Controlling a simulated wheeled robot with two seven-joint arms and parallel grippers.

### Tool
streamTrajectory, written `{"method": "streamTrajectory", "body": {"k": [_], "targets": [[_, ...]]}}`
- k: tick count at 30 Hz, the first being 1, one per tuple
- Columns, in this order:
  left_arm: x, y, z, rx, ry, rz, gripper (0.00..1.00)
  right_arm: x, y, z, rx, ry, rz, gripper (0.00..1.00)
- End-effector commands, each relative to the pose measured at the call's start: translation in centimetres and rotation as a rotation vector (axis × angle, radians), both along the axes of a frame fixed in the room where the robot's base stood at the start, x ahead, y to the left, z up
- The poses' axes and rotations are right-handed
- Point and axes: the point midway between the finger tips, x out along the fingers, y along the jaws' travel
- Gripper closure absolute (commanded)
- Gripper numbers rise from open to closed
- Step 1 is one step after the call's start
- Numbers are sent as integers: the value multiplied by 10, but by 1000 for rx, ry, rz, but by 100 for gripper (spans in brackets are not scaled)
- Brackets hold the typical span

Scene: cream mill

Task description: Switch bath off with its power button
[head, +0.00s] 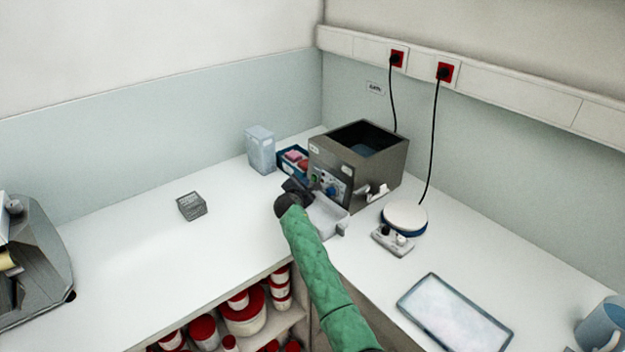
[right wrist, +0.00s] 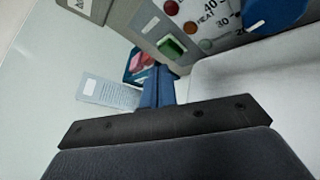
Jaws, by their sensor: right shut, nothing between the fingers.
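The bath (head: 326,163) is a grey metal box with an open top in the back corner of the bench. Its front panel has a blue knob (head: 331,191), also in the right wrist view (right wrist: 272,12), and a green button (right wrist: 172,47). A red round lamp (right wrist: 171,7) and a darker one by the word HEAT (right wrist: 190,28) sit near the button. My right gripper (right wrist: 158,72) is shut and empty, its blue fingers pointing at the panel just below the green button. I cannot tell whether they touch it. My left gripper is not in view.
A white tray (head: 325,216) projects below the panel, close to my gripper. A blue box with pink items (head: 293,157) and a clear container (head: 260,149) stand left of the bath. A round white-topped device (head: 405,216) stands right. The bench's left middle is mostly clear.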

Motion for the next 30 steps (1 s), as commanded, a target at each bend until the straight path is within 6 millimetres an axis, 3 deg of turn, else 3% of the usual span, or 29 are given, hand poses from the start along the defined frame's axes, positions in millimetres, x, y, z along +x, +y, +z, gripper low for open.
{"method": "streamTrajectory", "body": {"k": [18, 30], "targets": [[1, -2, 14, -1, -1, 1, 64, -28, 38, 8, -1, 0, 1, 100], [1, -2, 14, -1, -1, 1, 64, -29, 39, 8, 0, -1, -1, 100]]}}
